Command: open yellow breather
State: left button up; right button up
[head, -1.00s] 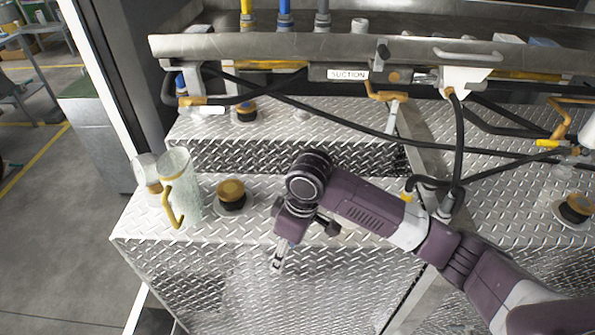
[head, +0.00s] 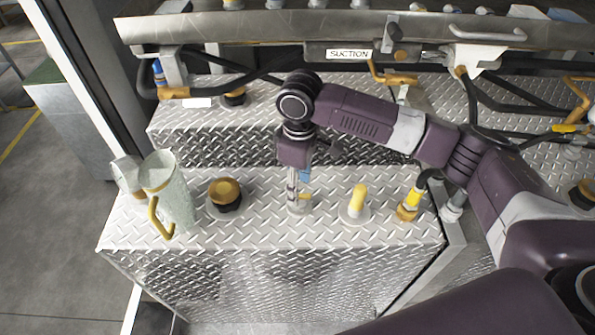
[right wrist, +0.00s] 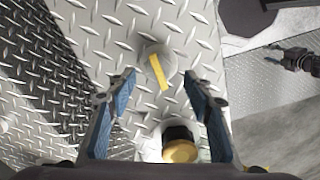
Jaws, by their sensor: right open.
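The breather (head: 225,193) is a black cap with a yellow top on a pale round base, near the left end of the plate. It also shows low in the right wrist view (right wrist: 180,147), between my right finger arms. My right gripper (head: 299,200) points down, right of the breather and apart from it. It is open and empty (right wrist: 165,85). A pale round fitting with a yellow bar (right wrist: 158,70) shows near the fingertips; the gripper partly hides that spot in the head view. A small dark part (right wrist: 296,60) seems to be my left gripper; its jaws are unclear.
A pale jug (head: 175,195) with a yellow handle stands left of the breather. A similar cap (head: 235,96) sits on the rear step. A metal rail (head: 300,28) spans the back.

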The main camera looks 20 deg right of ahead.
notch_tip(320, 180, down, 4)
jog(key=shift+w+r, duration=0.1)
jog(key=shift+r, duration=0.1)
jog(key=shift+f, duration=0.35)
jog(key=c, duration=1.2)
jog(key=shift+r+n+p, duration=0.2)
jog(key=shift+n+p, duration=0.9)
jog(key=shift+p, duration=0.05)
jog(key=shift+n+p, duration=0.5)
jog(key=shift+n, duration=0.7)
pick_arm(q)
jog(key=shift+w+r, duration=0.15)
jog(key=shift+r, duration=1.75)
pick_arm(e)
jog(key=shift+f+n, duration=0.2)
jog(key=shift+n, duration=0.6)
